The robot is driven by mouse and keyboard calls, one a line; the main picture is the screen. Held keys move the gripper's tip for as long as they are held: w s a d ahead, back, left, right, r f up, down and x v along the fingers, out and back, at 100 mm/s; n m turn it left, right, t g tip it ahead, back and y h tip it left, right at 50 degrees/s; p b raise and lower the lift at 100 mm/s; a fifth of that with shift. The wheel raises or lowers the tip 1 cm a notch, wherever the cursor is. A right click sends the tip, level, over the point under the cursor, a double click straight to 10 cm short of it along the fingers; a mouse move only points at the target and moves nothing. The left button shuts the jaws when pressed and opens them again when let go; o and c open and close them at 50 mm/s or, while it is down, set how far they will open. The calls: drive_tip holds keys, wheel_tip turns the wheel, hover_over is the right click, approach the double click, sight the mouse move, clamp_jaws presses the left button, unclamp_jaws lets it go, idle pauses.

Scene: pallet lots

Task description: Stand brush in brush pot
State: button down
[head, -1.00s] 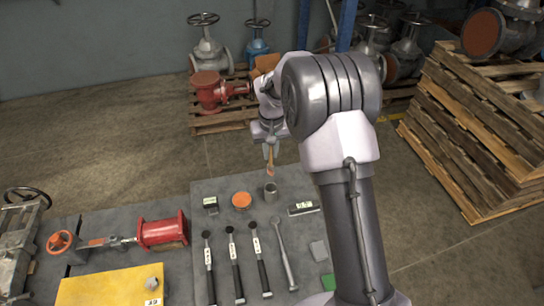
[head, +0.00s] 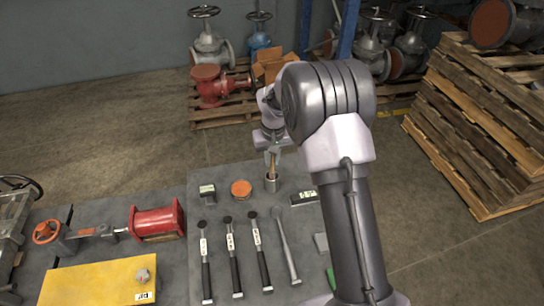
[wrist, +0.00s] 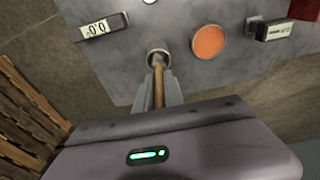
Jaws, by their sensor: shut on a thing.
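The brush (head: 272,164) has a brown wooden handle and hangs below my gripper (head: 271,151), which is shut on it. The brush pot (head: 271,185) is a small grey cylinder at the far edge of the grey table. In the head view the brush's lower end is at the pot's mouth and seems to be inside it. In the wrist view the brush handle (wrist: 159,88) runs from my gripper (wrist: 158,95) to the pot (wrist: 158,57). The brush tip is hidden there, and how deep it sits cannot be told.
An orange disc (head: 241,188) and a small display device (head: 207,190) stand left of the pot. Another display device (head: 304,198) lies to its right. Several long-handled tools (head: 231,255) lie in front.

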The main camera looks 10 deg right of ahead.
drive_tip(key=shift+f, duration=0.6)
drive_tip(key=c, duration=1.3)
unclamp_jaws()
drive_tip(key=shift+c, duration=0.2)
wheel_tip(320, 180, up, 17)
drive_tip(key=s+p, duration=0.2)
drive_tip(key=p, duration=0.4)
drive_tip(key=shift+r, duration=0.2)
drive_tip(key=shift+s+r, duration=0.1)
